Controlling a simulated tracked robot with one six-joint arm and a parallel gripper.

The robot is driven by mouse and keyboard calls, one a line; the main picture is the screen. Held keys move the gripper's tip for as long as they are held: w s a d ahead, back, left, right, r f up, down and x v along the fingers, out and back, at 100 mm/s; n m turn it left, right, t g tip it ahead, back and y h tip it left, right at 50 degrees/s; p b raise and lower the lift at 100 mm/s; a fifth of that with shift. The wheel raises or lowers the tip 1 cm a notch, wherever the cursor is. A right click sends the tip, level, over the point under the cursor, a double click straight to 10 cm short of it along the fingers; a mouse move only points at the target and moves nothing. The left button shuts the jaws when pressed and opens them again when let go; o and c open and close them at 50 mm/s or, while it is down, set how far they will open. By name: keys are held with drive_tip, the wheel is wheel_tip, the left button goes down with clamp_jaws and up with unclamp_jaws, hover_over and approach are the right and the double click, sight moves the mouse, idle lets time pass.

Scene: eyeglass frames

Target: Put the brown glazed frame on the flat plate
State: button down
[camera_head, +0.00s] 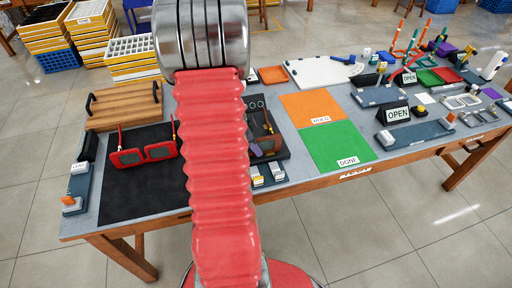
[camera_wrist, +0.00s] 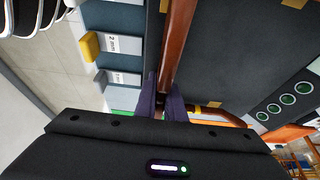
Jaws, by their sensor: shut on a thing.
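The brown frame (camera_head: 268,143) shows just right of my arm in the head view, over a dark board (camera_head: 283,153), and is partly hidden by the arm. In the wrist view, my gripper (camera_wrist: 166,107) is shut on a long brown bar of the frame (camera_wrist: 179,45), with a finger on each side. The rest of the frame is mostly out of that view. A flat black mat (camera_head: 125,190) lies at the left of the table; I cannot tell whether it or the dark board is the flat plate.
Red glasses (camera_head: 145,153) stand on the black mat. A wooden tray (camera_head: 125,106) lies behind them. Orange (camera_head: 310,106) and green (camera_head: 338,146) sheets lie clear at the right. Labelled blocks (camera_wrist: 117,44) sit close to my gripper. A black OPEN sign (camera_head: 397,114) stands further right.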

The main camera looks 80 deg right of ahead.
drive_tip(key=shift+f, duration=0.1)
drive_tip(key=c, duration=1.8)
unclamp_jaws()
drive_tip(key=shift+o, duration=0.2)
drive_tip(key=v, duration=1.3)
drive_tip(key=shift+w+r, duration=0.1)
drive_tip(key=shift+r, duration=0.3)
drive_tip(key=shift+n, duration=0.3)
